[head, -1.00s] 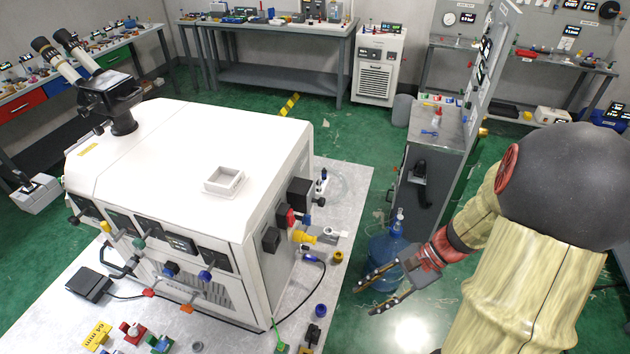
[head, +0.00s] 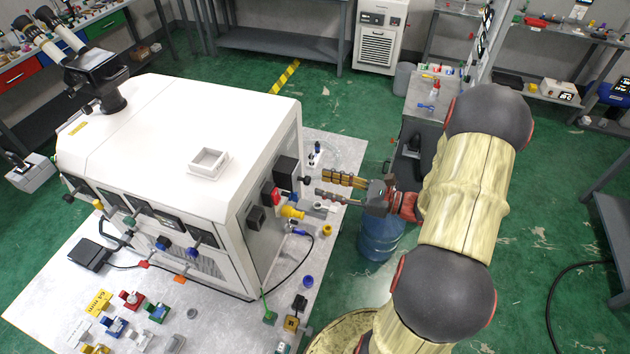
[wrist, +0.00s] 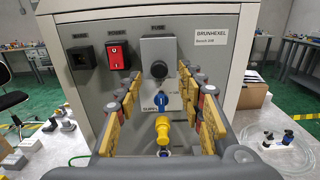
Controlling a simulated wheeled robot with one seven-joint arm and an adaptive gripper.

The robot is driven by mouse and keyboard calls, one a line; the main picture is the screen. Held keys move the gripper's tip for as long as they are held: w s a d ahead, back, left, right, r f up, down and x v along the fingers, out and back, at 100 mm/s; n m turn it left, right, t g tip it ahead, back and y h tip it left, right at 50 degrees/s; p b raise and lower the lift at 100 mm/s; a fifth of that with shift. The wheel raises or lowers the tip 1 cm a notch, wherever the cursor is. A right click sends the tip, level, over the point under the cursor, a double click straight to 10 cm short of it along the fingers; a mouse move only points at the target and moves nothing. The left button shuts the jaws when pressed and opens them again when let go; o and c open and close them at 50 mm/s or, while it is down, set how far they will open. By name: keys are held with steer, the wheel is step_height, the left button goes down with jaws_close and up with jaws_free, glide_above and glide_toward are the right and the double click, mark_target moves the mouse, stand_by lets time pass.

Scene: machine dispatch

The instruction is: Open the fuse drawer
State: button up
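The fuse drawer (wrist: 156,49) is a grey block under the word FUSE on the machine's side panel, with a round black knob (wrist: 158,70) on its front. In the head view the drawer (head: 287,170) looks dark and sticks out from the white machine's right side. I cannot tell how far it sits in the panel. My gripper (head: 322,184) is level with the panel, its fingertips just right of the knob. In the wrist view my gripper (wrist: 160,84) has its fingers spread, with nothing between the tips; the knob lies ahead, a little above them.
Left of the drawer are a red power switch (wrist: 117,55) and a black mains inlet (wrist: 82,58). Below it are a blue fitting (wrist: 160,99) and a yellow connector (wrist: 162,130). A blue bottle (head: 380,238) stands beneath my gripper. Green floor is open at the right.

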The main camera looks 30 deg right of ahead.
mark_target(294, 175)
steer(key=shift+x, duration=1.9)
steer(key=shift+c, duration=0.2)
jaws_close()
steer(key=shift+s, duration=0.1)
